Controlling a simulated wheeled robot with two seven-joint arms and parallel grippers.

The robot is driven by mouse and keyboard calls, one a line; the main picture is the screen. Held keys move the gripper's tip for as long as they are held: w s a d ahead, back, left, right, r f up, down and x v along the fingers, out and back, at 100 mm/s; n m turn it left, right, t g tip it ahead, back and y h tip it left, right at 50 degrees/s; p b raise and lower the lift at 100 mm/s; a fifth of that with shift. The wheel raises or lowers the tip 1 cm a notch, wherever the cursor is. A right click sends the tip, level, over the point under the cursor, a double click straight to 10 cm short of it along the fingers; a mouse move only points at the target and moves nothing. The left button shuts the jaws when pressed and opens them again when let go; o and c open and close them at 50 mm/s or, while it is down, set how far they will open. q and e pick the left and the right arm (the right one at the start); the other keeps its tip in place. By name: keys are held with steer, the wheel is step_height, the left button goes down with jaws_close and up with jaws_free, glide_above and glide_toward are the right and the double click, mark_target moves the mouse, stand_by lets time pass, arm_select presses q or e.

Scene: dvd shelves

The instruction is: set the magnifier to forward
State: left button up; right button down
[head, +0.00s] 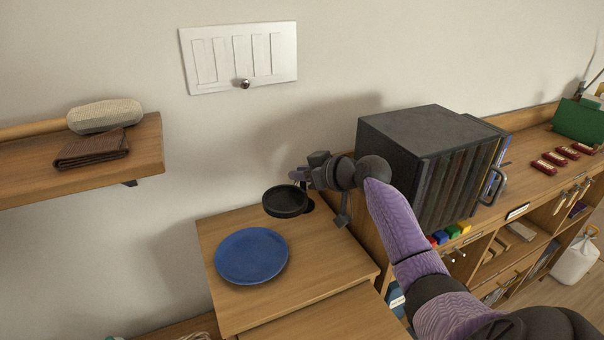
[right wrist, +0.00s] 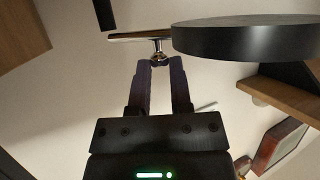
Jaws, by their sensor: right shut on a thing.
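The magnifier (head: 285,201) shows as a round black disc above the wooden cabinet top, behind the blue plate. In the right wrist view its black disc (right wrist: 250,38) is seen edge-on, beside a thin metal bar with a small metal knob (right wrist: 159,56) under it. My wrist hides part of the magnifier's mount in the head view. My left gripper is not in view.
A blue plate (head: 251,256) lies on the cabinet top (head: 330,262) in front of the magnifier. A dark box of upright cases (head: 425,130) stands close to the right of my wrist. A wall shelf (head: 140,150) is at the left. A white wall panel (head: 240,58) with a knob hangs above.

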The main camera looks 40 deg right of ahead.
steer(key=c, duration=0.5)
jaws_free()
steer(key=shift+c, duration=0.2)
step_height(320, 180, up, 10)
steer(key=p, duration=0.2)
